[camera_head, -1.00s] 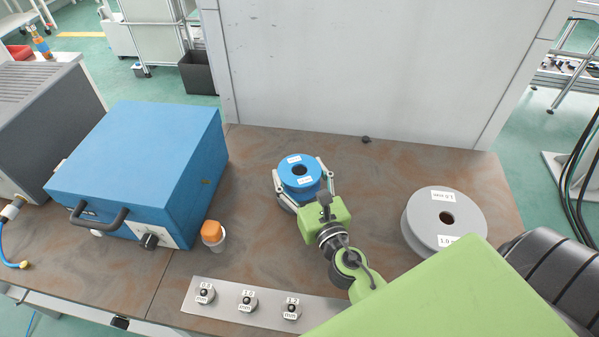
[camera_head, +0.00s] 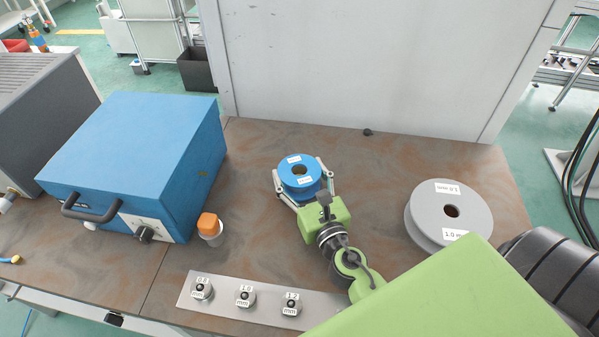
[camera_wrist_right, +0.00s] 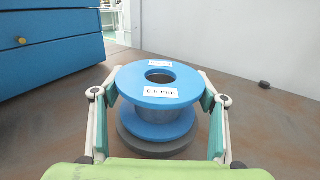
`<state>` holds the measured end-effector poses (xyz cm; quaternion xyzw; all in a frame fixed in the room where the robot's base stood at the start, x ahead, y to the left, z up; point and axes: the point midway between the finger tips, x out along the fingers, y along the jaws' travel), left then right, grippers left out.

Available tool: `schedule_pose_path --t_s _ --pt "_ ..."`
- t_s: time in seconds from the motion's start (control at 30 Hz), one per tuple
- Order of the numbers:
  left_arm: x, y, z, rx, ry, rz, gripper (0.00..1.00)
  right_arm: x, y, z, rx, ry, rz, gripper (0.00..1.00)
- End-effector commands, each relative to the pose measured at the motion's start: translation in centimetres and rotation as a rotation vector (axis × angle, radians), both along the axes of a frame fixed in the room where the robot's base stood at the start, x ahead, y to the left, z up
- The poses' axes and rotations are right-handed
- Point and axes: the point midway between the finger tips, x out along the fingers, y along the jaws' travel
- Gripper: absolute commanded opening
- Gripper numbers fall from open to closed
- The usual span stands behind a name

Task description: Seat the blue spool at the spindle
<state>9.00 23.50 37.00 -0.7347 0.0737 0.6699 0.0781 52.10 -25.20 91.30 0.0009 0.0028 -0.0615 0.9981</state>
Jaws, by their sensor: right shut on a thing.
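The blue spool (camera_head: 299,168) stands upright in my right gripper (camera_head: 302,178), over the middle of the table. In the right wrist view the blue spool (camera_wrist_right: 158,132) has a 0.6 mm label on its top flange and a round centre hole. My right gripper's fingers (camera_wrist_right: 159,98) are shut on it from both sides. A dark grey disc (camera_wrist_right: 153,149) lies directly under its lower flange. I cannot tell whether they touch, or whether the disc is the spindle's base. No spindle post shows in the hole. My left gripper is not in view.
A grey spool (camera_head: 450,190) lies at the right of the table (camera_head: 240,160). A metal plate (camera_head: 266,304) with several labelled knobs is in front. A pale panel (camera_head: 370,60) stands behind.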

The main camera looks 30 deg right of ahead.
Motion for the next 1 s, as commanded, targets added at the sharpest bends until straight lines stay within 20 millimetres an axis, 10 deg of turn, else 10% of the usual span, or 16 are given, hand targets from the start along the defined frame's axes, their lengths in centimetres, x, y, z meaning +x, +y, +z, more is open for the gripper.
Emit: schedule_pose_path --t_s 0.17,0.2,0.27,0.67,1.0 --pt "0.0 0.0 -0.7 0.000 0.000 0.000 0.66 0.0 0.0 -0.5 0.000 -0.003 0.000 0.35" --pt "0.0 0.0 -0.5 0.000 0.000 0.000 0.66 0.0 0.0 -0.3 0.000 -0.004 0.000 0.74" --pt "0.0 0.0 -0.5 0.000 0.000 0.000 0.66 0.0 0.0 -0.3 0.000 -0.003 0.000 0.86" --pt "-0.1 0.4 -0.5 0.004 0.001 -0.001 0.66 -0.3 0.0 -0.6 -0.001 0.002 0.000 0.86" --pt "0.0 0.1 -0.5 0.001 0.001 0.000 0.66 -5.4 0.7 -0.7 -0.004 0.007 0.002 0.86"
